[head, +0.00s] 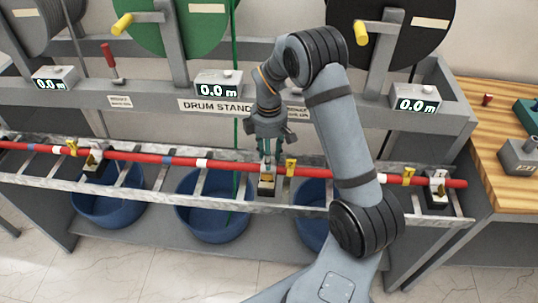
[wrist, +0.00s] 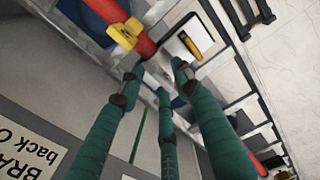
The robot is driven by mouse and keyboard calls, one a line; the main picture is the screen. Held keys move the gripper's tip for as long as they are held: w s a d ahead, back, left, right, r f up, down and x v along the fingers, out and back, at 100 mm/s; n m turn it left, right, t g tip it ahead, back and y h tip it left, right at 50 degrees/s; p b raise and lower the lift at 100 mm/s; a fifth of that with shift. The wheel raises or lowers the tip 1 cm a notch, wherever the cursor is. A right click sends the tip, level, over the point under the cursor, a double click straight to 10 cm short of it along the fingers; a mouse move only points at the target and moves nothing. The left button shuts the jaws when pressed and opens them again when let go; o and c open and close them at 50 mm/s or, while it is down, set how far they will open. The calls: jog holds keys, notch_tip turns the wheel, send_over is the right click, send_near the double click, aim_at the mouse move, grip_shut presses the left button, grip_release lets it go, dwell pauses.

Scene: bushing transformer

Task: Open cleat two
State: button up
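The middle cleat (head: 267,182), seemingly cleat two, is a small dark block with a pale top on the ladder rack, at the red cable (head: 220,165). My gripper (head: 268,155) points down directly above it. In the wrist view, my gripper's three green fingers (wrist: 158,76) are spread apart with nothing clearly held. Just past the fingertips is a pale cleat part (wrist: 178,48) with a yellow latch-like piece. The fingers hide part of the cable and cleat, so I cannot tell whether they touch.
Other cleats sit at the left (head: 93,160) and right (head: 437,187). A yellow clip (head: 291,167) is on the cable close beside my gripper. Blue tubs (head: 207,205) stand below the rack. The drum stand panel (head: 215,106) rises behind. A wooden bench (head: 500,190) is at right.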

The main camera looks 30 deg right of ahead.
jog(key=shift+f, duration=0.1)
jog(key=shift+c, duration=1)
grip_shut()
